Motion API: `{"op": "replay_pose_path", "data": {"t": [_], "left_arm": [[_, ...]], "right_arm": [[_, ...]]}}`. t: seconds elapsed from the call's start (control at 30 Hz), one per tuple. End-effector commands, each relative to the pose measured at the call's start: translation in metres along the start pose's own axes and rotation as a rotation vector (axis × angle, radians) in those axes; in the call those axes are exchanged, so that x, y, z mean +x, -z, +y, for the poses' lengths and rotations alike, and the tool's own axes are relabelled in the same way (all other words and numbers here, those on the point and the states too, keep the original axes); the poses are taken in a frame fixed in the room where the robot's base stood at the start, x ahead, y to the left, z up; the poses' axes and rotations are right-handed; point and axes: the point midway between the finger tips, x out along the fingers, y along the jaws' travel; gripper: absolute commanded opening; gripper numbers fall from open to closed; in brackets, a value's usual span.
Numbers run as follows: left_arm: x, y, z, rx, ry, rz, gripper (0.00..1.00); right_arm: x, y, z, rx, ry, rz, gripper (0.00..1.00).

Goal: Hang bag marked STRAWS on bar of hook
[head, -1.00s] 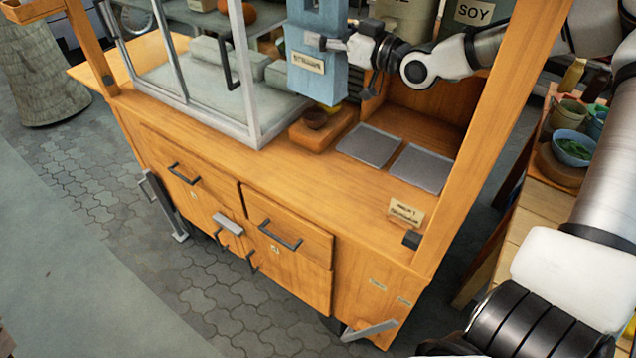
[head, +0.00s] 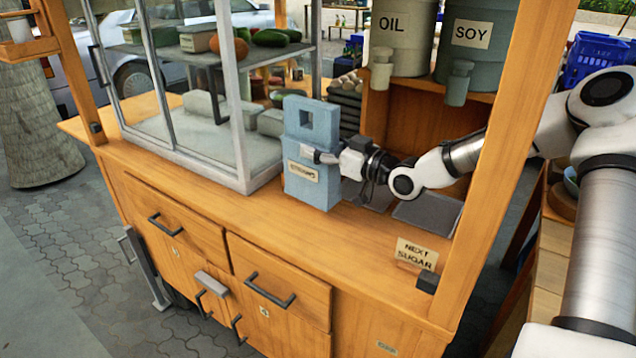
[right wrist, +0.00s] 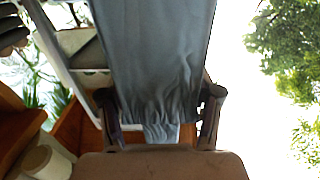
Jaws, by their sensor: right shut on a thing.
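The blue bag (head: 296,128), with a pale label reading STRAWS and a square opening near its top, hangs upright over the cart's counter. My right gripper (head: 322,156) is shut on the bag's right side, at about label height. In the right wrist view the blue cloth (right wrist: 160,60) fills the middle, with bunched folds between the two fingers (right wrist: 160,125). I cannot make out the hook or its bar in either current view. My left gripper is not in view.
A glass case (head: 240,90) stands left of the bag. Drums marked OIL (head: 400,40) and SOY (head: 478,50) stand on a shelf behind, to the right. A wooden post (head: 505,150) rises between my right arm's base and the counter. Dark trays (head: 428,213) lie on the counter.

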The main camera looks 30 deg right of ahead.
Motion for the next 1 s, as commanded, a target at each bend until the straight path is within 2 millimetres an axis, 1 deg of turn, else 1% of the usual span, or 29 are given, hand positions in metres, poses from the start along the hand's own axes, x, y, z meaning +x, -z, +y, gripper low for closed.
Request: {"op": "replay_pose_path", "data": {"t": [0.17,0.23,0.3,0.5,0.63,0.67,0.7,0.73,1.0], "left_arm": [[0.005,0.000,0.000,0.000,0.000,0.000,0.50],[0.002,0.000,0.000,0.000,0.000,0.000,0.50],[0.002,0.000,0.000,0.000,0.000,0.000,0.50],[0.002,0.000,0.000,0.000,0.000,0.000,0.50],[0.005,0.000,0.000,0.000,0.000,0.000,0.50],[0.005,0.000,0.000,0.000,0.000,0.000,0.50],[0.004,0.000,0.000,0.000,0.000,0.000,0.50],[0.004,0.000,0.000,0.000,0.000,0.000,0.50],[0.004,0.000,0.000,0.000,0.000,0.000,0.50]], "right_arm": [[0.000,-0.034,0.000,0.000,0.000,-0.002,0.00],[0.000,-0.044,0.000,0.000,0.000,-0.003,0.00],[0.000,-0.050,0.000,-0.001,0.000,0.000,0.00],[0.000,-0.050,0.000,-0.001,0.000,0.002,0.00],[0.000,-0.054,0.000,-0.001,0.000,0.002,0.00],[0.000,-0.054,0.000,-0.001,0.000,0.001,0.71],[0.000,-0.053,0.000,-0.001,0.000,0.001,0.85],[0.000,-0.053,0.000,-0.001,0.000,0.001,0.89],[0.000,-0.053,0.000,-0.001,0.000,0.001,0.89]]}}
